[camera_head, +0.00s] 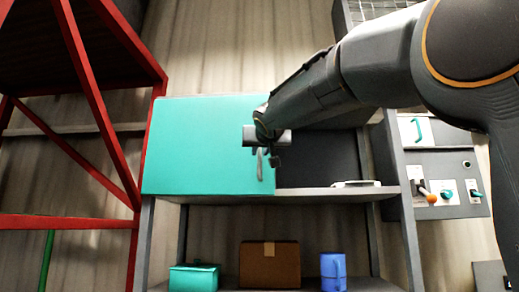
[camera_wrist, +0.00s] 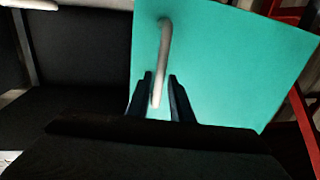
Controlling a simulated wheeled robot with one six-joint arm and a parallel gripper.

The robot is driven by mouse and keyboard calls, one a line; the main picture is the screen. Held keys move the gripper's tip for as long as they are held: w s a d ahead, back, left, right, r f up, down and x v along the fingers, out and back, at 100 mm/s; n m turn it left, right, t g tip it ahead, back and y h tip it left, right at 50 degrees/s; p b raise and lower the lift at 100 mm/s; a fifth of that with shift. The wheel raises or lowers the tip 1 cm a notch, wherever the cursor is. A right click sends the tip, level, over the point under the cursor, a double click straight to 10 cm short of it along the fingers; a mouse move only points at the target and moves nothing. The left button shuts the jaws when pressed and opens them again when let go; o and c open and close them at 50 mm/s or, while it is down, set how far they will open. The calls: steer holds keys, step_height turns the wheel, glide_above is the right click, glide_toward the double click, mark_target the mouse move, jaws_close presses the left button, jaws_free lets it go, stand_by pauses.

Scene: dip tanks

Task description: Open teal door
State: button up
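The teal door (camera_head: 200,150) covers the left part of the upper compartment of a grey shelf unit. It also fills the middle and right of the wrist view (camera_wrist: 225,70). Its grey bar handle (camera_wrist: 164,45) is near the door's edge beside the open dark compartment; the handle also shows in the head view (camera_head: 260,166). My gripper (camera_wrist: 161,77) is open, with one finger on each side of the handle's near end. A gap shows between the handle and the right finger; contact on the left is unclear. In the head view my wrist partly hides the door's upper right corner.
The compartment right of the door is open, with a light flat object (camera_head: 356,184) on its shelf. A red frame (camera_head: 95,110) stands left; a switch panel (camera_head: 440,172) is right.

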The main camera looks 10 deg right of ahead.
mark_target(260, 152)
steer(key=shift+w+d+p, duration=0.2)
steer(key=shift+w+p, duration=0.4)
steer(key=shift+w, duration=1.05)
jaws_close()
steer(key=shift+s, duration=0.1)
